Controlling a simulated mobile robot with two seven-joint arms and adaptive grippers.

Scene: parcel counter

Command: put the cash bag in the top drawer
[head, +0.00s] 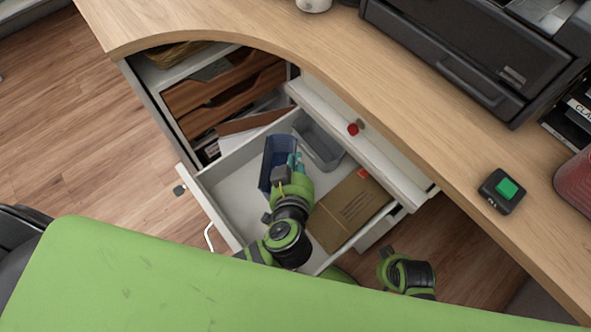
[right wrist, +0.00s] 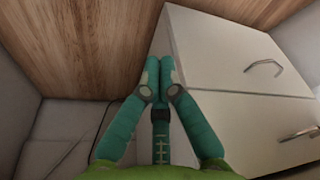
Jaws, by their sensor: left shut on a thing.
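The dark blue cash bag (head: 272,157) is upright over the inside of the pulled-out drawer (head: 222,192), near its back-left part. My left gripper (head: 293,163), with teal fingers, is shut on the bag and reaches down into the drawer. I cannot tell whether the bag touches the drawer floor. My right gripper (head: 386,259) is low at the right, outside the drawer. In the right wrist view its fingertips (right wrist: 160,75) meet with nothing between them, in front of a white drawer cabinet (right wrist: 225,55) with metal handles.
The drawer also holds a grey tray (head: 320,146) and a brown envelope (head: 352,207). A shelf with brown wooden trays (head: 215,88) is at the left. The wooden counter (head: 330,45) curves above and carries a black printer (head: 455,50) and a green-button box (head: 502,190).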

